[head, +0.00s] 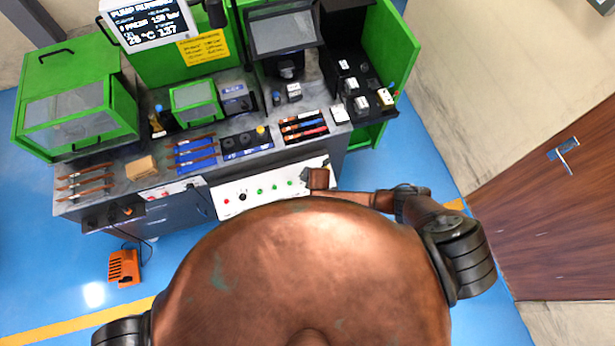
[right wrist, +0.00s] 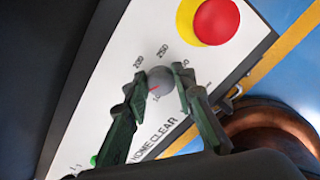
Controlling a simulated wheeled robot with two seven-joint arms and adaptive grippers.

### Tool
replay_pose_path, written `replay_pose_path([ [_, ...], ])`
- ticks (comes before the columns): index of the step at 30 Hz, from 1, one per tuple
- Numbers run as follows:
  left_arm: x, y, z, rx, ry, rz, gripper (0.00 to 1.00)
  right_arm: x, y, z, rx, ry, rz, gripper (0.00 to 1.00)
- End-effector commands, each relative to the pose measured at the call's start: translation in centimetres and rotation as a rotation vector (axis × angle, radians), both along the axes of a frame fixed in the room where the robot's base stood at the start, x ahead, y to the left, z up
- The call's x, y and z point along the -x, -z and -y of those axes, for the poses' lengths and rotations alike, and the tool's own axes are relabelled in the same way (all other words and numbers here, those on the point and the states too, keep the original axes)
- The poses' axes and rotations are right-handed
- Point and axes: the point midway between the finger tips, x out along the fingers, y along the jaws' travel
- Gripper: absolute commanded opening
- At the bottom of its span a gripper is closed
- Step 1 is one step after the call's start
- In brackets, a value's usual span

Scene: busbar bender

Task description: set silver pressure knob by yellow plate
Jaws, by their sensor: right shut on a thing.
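The silver pressure knob (right wrist: 160,78) is on the white front panel (head: 262,196), with printed scale numbers around it and a short red mark on its face. I cannot tell the exact setting. My right gripper (right wrist: 160,83) is shut on the knob, one finger on each side. In the head view my right gripper (head: 318,178) is at the panel's right end and hides the knob. The yellow plate (head: 203,48) with dark print hangs on the green back panel; its text is too small to read surely. My left gripper is out of view.
A red button on a yellow ring (right wrist: 214,20) is close beyond the knob. The bench (head: 140,185) carries green machines, racks of copper bars and dark tools. An orange pedal (head: 124,268) is on the blue floor.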

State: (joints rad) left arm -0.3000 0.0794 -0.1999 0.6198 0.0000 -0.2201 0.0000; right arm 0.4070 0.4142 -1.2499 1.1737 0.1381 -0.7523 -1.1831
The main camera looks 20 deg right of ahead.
Motion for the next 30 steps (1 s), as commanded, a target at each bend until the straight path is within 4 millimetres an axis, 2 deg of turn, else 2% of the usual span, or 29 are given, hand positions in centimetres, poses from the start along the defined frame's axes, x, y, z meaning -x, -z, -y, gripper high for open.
replay_pose_path([
  [30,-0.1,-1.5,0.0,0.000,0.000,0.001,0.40,0.4,0.2,0.0,-0.411,0.821,-0.015,0.00],
])
